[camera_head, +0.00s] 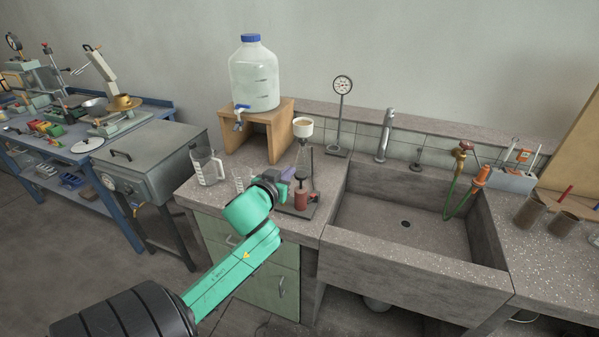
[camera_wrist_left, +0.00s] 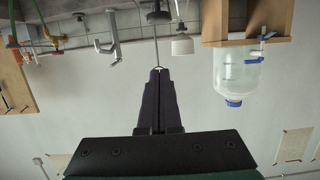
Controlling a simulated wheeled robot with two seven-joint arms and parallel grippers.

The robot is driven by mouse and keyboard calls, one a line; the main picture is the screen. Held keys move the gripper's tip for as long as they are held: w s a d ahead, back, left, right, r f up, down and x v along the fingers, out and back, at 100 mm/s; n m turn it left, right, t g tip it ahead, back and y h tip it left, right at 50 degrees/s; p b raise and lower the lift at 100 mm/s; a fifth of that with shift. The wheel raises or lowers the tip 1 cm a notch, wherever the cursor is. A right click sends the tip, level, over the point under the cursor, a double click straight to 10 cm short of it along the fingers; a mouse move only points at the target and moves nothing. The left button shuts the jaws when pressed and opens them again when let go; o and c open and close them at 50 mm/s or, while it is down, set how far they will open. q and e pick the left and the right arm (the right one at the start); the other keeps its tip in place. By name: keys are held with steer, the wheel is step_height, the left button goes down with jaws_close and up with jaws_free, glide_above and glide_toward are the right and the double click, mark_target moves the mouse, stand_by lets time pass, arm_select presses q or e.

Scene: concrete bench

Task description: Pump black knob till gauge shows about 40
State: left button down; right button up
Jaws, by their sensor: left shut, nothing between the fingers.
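The round white gauge (camera_head: 343,85) stands on a thin rod behind the counter, left of the tap. Its reading is too small to make out. A small red-brown pump (camera_head: 301,201) sits on a dark base at the counter's front, beside the sink. My left gripper (camera_head: 290,174) is shut and empty, close to the pump. Its dark fingers also show in the wrist view (camera_wrist_left: 158,75), apart from the knob.
A glass flask with a white funnel (camera_head: 303,127) stands just behind the pump. A water jug (camera_head: 254,75) rests on a wooden stand (camera_head: 268,140). A beaker (camera_head: 207,168) is to the left. The sink (camera_head: 400,222) opens to the right, with a tap (camera_head: 385,135) behind.

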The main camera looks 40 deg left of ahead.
arm_select(q)
steer(key=p, duration=0.1)
glide_above(301, 181)
steer(key=s, duration=0.2)
steer(key=f, duration=0.6)
steer(key=shift+w+d+f, duration=0.1)
steer(key=shift+d, duration=0.25)
